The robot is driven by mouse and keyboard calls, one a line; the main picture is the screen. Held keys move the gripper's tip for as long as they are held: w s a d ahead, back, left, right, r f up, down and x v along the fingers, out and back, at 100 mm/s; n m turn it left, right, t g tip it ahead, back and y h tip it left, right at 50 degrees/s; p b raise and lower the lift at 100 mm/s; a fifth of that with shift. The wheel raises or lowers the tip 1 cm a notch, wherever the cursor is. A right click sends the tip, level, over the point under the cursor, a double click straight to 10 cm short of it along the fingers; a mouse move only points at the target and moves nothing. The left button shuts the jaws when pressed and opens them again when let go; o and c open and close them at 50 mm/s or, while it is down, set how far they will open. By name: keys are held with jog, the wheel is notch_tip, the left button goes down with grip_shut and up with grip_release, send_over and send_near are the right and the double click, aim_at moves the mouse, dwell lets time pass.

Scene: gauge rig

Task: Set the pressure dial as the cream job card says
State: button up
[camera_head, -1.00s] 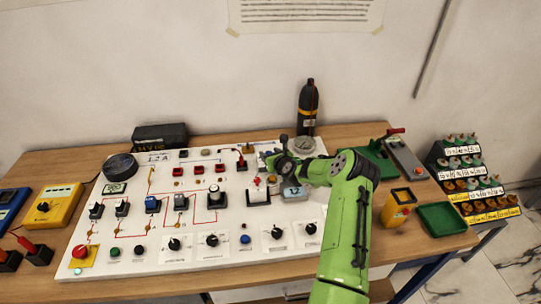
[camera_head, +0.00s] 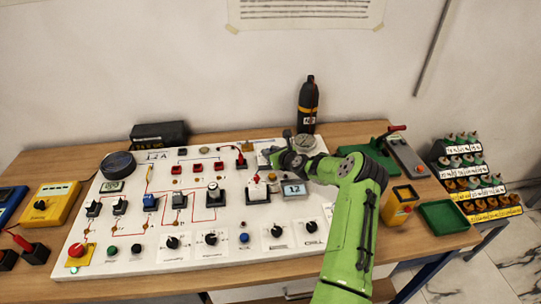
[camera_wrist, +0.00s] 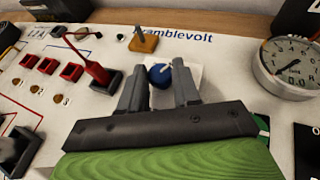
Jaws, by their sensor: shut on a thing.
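The pressure dial, a round white gauge with a dark needle, stands at the right in the wrist view (camera_wrist: 292,62) and at the board's back in the head view (camera_head: 305,143). My gripper (camera_wrist: 160,84) is shut on a round blue knob (camera_wrist: 176,74) with a pale mark on top, on a white base left of the gauge. In the head view my gripper (camera_head: 276,158) hides that knob. A cream sheet (camera_head: 305,12) is taped to the wall, cut off by the top edge; its lines are too small to read, and I cannot tell if it is the job card.
The white board (camera_head: 125,228) carries several switches and knobs. A red lever (camera_wrist: 94,66) rises left of my gripper. A small display (camera_head: 294,190) lies in front of it. A dark bottle (camera_head: 308,100) stands behind; a green tray (camera_head: 444,218) is at right.

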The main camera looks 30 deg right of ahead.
jog(key=n+y+b, duration=0.2)
jog(key=shift+d+f+n+y+b, duration=0.2)
jog(key=shift+d+n+y+b, duration=0.1)
jog(key=shift+d+y+b, duration=0.1)
jog(key=n+y+b, duration=0.2)
jog(key=y, duration=0.1)
jog(key=shift+w+d+r+g+b, duration=0.1)
jog(key=shift+g+b, duration=0.25)
jog(key=shift+g, duration=0.05)
jog(key=shift+r+n+g+y+b, duration=0.15)
jog(key=shift+n+g+y+b, duration=0.3)
jog(key=shift+n+b, duration=0.3)
jog(key=o, duration=1)
jog(key=p+v, duration=0.2)
jog(key=v, duration=1.3)
jog(key=shift+s+d, duration=0.3)
